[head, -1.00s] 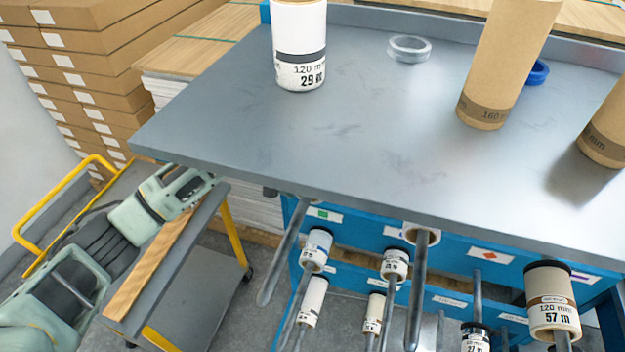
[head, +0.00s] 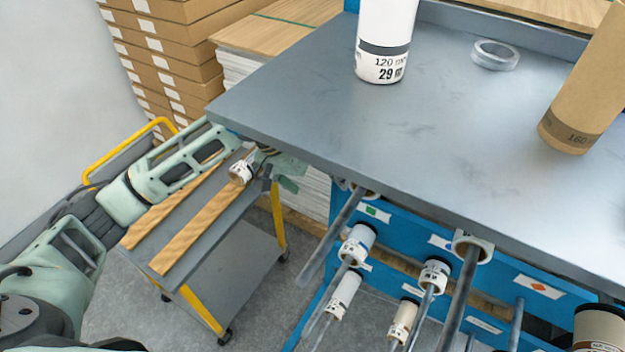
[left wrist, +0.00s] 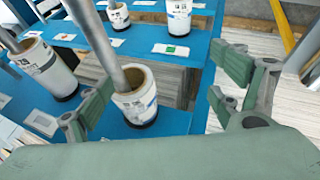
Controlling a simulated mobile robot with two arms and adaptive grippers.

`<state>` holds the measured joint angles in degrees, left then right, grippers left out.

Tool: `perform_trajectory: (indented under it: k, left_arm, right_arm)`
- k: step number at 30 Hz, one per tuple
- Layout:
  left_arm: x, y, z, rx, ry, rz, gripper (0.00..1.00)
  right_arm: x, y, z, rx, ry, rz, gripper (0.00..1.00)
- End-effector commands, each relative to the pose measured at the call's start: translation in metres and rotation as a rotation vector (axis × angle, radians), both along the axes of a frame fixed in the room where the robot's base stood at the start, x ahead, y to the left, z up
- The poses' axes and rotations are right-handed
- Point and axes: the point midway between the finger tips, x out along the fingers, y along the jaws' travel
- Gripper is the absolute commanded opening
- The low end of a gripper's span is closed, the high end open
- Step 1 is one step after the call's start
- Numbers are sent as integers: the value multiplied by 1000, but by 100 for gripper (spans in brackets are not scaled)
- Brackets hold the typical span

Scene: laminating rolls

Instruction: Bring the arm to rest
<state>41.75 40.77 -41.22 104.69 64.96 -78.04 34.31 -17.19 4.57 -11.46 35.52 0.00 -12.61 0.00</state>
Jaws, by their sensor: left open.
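My left gripper (head: 278,172) is at the front left corner of the grey table, partly hidden by the table edge. In the left wrist view its two fingers (left wrist: 165,92) stand wide apart with nothing held. A white roll on a rod of the blue rack (left wrist: 135,100) shows beyond and between the fingers; I cannot tell the exact distance. My right gripper is not in view.
The grey table (head: 330,120) holds a white 120 mm roll (head: 385,45), a brown roll (head: 585,90) and a clear ring (head: 495,55). The blue rack (head: 385,262) below has jutting rods and several rolls. The trolley (head: 225,265) has wooden rails. Stacked boxes (head: 175,50) stand behind.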

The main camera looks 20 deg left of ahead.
Motion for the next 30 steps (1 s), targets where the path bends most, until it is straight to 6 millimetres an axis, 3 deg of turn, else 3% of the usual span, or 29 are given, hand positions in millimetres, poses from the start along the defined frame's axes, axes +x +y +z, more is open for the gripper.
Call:
perform_trajectory:
  k: [10, 14, 17, 22, 26, 30]
  left_arm:
    - [-8, 13, -2, -1, 0, 1, 86]
    - [5, 15, -32, -16, -9, 36, 86]
    - [24, 24, -87, -27, -29, 100, 86]
    - [39, 55, -212, 9, -66, 219, 86]
    - [21, 80, -307, 74, -71, 273, 86]
    - [-22, 102, -403, 157, -55, 295, 86]
  right_arm:
    - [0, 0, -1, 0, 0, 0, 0]
    - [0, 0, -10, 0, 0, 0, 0]
    - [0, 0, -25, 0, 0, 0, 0]
    - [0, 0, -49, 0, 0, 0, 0]
    - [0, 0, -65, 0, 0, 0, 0]
    - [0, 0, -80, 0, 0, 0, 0]
